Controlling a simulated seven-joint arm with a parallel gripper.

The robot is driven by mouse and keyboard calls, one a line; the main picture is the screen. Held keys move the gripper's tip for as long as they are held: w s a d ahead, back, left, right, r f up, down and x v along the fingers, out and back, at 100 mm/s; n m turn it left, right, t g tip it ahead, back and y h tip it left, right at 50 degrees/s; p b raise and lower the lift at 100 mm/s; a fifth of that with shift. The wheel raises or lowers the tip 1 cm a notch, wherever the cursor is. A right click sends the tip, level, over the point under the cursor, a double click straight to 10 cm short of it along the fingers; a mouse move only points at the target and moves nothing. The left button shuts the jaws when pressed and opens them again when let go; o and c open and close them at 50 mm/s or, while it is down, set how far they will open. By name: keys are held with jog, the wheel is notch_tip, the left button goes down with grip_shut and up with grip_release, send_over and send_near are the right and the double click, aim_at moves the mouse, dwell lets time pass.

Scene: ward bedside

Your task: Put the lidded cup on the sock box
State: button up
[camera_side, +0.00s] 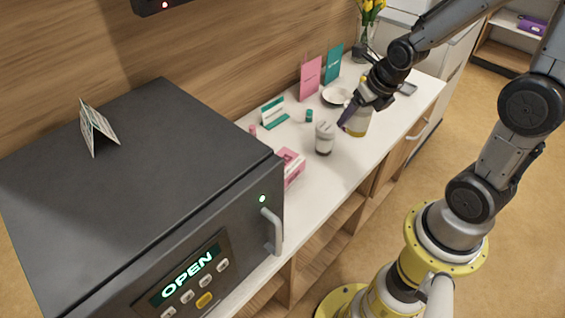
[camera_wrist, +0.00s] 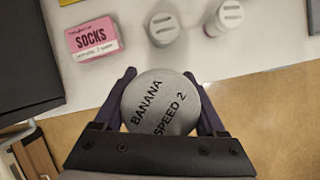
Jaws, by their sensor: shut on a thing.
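My gripper (camera_wrist: 160,100) is shut on the lidded cup (camera_wrist: 160,103). In the wrist view its round grey lid reads "BANANA SPEED 2" and sits between my purple fingers. The pink sock box (camera_wrist: 93,38) lies on the counter, up and to the left of the held cup in the wrist view. In the side view the box (camera_side: 291,166) is beside the microwave, partly hidden by it. Its top looks bare.
A grey-lidded container (camera_side: 325,138) stands between the held cup and the sock box. Another grey-topped one (camera_wrist: 226,14) stands farther back in the wrist view. The dark microwave (camera_side: 140,150) borders the box.

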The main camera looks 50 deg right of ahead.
jog(key=s+a+r+n+y, duration=0.1)
jog(key=a+r+n+y, duration=0.2)
jog(key=a, duration=0.8)
jog(key=shift+n+h, duration=0.5)
jog(key=shift+h, duration=0.2)
jog(key=w+f, duration=0.3)
jog(key=w, duration=0.1)
jog(key=w+a+f, duration=0.1)
jog(key=w+f, duration=0.2)
jog(key=w, duration=0.1)
jog(key=w+f, duration=0.2)
jog(key=w, duration=0.2)
jog(key=shift+w+a+f, duration=0.15)
jog(key=shift+a+f, duration=0.1)
jog(key=shift+f, duration=0.15)
jog(key=shift+w+a+f, duration=0.1)
jog(key=shift+w+f, duration=0.7)
jog(key=shift+f, duration=1.45)
jog(key=shift+f, duration=0.1)
jog(key=o, duration=1.6)
jog(key=shift+f, duration=0.1)
jog(key=shift+c, duration=0.2)
